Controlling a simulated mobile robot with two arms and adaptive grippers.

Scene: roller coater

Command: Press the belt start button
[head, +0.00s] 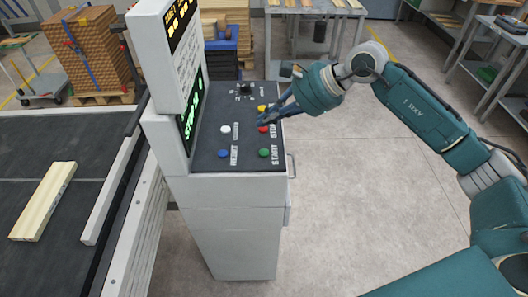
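The control panel (210,168) has a dark sloped top with several coloured buttons. The green button (264,153), beside the word START, is at the near right of the panel and is uncovered. My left gripper is out of view.
A blue button (223,154) marked RESET, a white button (225,129) and a yellow button (262,108) are close by. A tall display (165,60) rises at the panel's left. A wooden board (44,201) lies on the dark belt (85,165). Floor right of the console is clear.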

